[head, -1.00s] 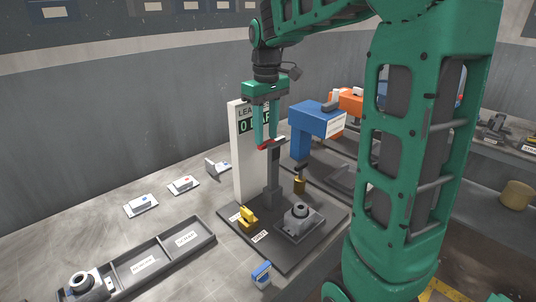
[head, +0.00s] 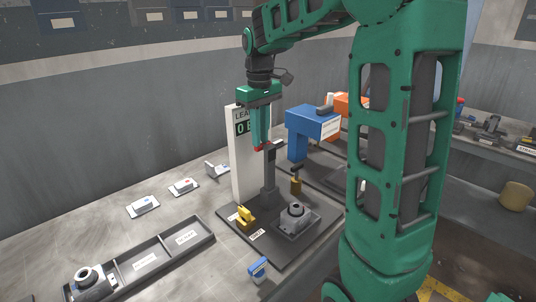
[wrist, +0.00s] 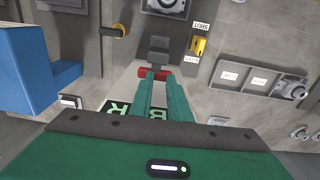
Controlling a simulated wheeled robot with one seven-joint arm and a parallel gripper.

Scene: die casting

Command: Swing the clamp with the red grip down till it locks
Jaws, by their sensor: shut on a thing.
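The clamp (head: 269,178) stands upright as a dark grey post and arm on the dark test base plate (head: 290,252). Its red grip (wrist: 153,73) is at the top end of the arm, also visible as a small red patch in the head view (head: 265,147). My gripper (head: 262,147) hangs over it, pointing down, with its two green fingers close together on the red grip. The contact faces are hidden.
A white panel with a display (head: 243,160) stands close behind my fingers. A blue machine (head: 312,122) is to the right. On the base plate are a grey fixture with a round part (head: 298,222), a yellow valve (head: 244,215) and a brass post (head: 296,185). A divided tray (head: 165,250) lies left.

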